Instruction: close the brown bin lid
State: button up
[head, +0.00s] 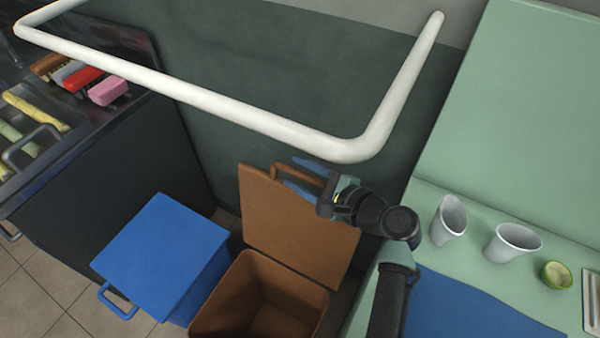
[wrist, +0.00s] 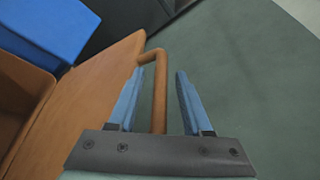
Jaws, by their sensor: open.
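The brown bin (head: 262,300) stands on the floor with its brown lid (head: 290,222) raised upright at the back. The bin's inside looks empty where I can see it. A brown bar handle (head: 298,174) sticks out from the lid's upper part. My gripper (head: 298,178) is at the handle, its blue fingers apart. In the wrist view the handle (wrist: 159,90) runs between the open fingers, nearer the left one, and the lid (wrist: 85,110) is to the left. Part of the lid's right side is hidden behind my arm.
A closed blue bin (head: 165,250) stands left of the brown bin. A white rail (head: 240,118) crosses above. A green counter with white cups (head: 512,242) and a cut lime (head: 556,275) is at right. A dark counter (head: 110,160) is at left.

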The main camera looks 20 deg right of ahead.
grip_shut()
dwell(1.4)
